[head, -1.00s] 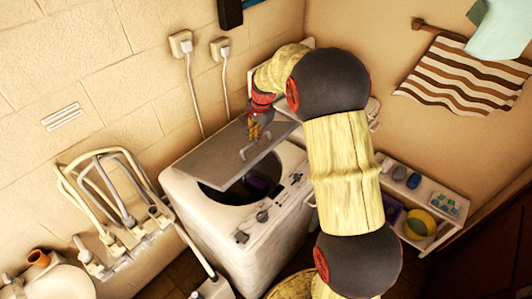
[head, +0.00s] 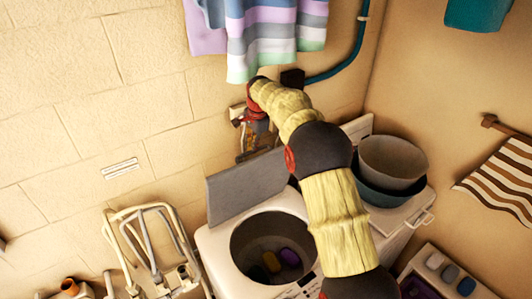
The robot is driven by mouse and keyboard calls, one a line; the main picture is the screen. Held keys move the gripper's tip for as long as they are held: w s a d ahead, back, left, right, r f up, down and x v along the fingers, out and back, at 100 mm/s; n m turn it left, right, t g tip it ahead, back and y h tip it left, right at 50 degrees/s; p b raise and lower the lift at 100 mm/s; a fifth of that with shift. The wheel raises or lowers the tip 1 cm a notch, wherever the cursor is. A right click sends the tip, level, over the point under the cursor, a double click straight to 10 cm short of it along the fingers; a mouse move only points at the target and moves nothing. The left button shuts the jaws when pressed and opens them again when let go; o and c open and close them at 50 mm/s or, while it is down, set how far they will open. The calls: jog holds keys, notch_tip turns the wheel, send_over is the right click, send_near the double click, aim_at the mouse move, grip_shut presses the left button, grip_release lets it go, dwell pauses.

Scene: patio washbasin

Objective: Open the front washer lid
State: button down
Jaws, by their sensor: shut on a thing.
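The front washer (head: 212,248) is a white top-loading machine at the bottom middle of the head view. Its grey flat lid (head: 238,188) stands steeply raised at the back of the round opening, near the wall. The open drum (head: 268,240) shows several dark, yellow and purple items inside. My gripper (head: 246,152) is at the lid's top edge and shut on the lid. The fingertips are small and partly hidden, so the exact grip on the lid does not show. My arm comes up from the bottom right, covering part of the washer's right side.
Two stacked bowls (head: 392,165) sit on another white lid with a handle at right. Striped cloths (head: 275,35) hang above the gripper. Bent metal pipes (head: 150,240) stand at left. A low shelf (head: 440,262) is at bottom right.

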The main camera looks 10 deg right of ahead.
jog(key=c, duration=2.6)
grip_release()
jog(key=shift+g, duration=0.3)
jog(key=w+f, duration=0.1)
jog(key=w, duration=0.1)
jog(key=w+a, duration=0.1)
jog(key=w, duration=0.1)
jog(key=w+a+f+p, duration=0.1)
jog(key=w, duration=0.1)
jog(key=shift+a+f, duration=0.25)
jog(key=shift+f, duration=0.1)
jog(key=o, duration=0.4)
jog(key=shift+s, duration=0.1)
jog(key=shift+c, duration=0.2)
jog(key=o, duration=0.4)
jog(key=shift+w+f, duration=0.1)
jog(key=shift+w, duration=0.25)
jog(key=shift+w+r, duration=0.15)
jog(key=shift+r, duration=0.3)
jog(key=shift+f, duration=0.1)
jog(key=shift+w, duration=0.1)
